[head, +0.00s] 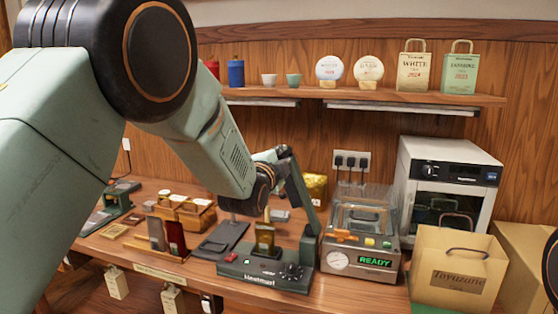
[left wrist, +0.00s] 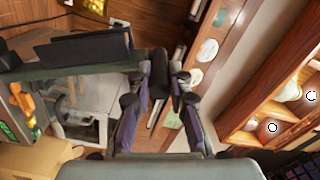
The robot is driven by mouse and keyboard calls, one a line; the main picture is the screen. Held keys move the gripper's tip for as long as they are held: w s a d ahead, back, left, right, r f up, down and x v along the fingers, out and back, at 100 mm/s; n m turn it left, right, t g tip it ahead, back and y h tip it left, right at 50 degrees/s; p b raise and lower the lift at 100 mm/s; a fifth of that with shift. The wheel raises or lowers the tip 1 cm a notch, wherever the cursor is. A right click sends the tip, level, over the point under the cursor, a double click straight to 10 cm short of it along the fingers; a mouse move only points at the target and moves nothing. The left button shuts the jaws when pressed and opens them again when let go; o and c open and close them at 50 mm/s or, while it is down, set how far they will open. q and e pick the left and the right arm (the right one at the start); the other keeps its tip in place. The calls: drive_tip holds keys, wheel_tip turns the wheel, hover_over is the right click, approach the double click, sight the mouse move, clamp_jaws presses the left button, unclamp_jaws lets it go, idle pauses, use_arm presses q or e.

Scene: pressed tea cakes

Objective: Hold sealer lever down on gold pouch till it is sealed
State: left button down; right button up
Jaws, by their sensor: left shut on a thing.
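The green heat sealer (head: 262,272) stands on the bench, with a red button and dark knobs on its front. Its lever (head: 298,195) stands raised, rising from the right end of the base. The gold pouch (head: 264,238) is upright at the sealer, below the raised lever. My left gripper (head: 276,154) is at the top end of the lever, partly hidden by my own arm. In the left wrist view my left gripper (left wrist: 160,88) is shut on the lever's dark handle (left wrist: 160,66). My right gripper is out of view.
A vacuum machine (head: 360,235) showing READY stands right of the sealer, with a white oven (head: 445,185) behind it and a paper bag (head: 455,270) at the right. Dark trays and wooden boxes (head: 185,212) crowd the left. A shelf (head: 350,96) runs above.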

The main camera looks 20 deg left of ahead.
use_arm(q)
drive_tip(key=shift+d+r, duration=0.15)
drive_tip(key=shift+a, duration=0.25)
drive_tip(key=shift+d, duration=0.1)
drive_tip(key=c, duration=1.6)
unclamp_jaws()
drive_tip(key=shift+c, duration=0.2)
drive_tip(key=o, duration=0.4)
drive_tip(key=shift+s, duration=0.15)
drive_tip(key=s, duration=1.1)
drive_tip(key=shift+s+a, duration=0.2)
drive_tip(key=shift+s, duration=0.2)
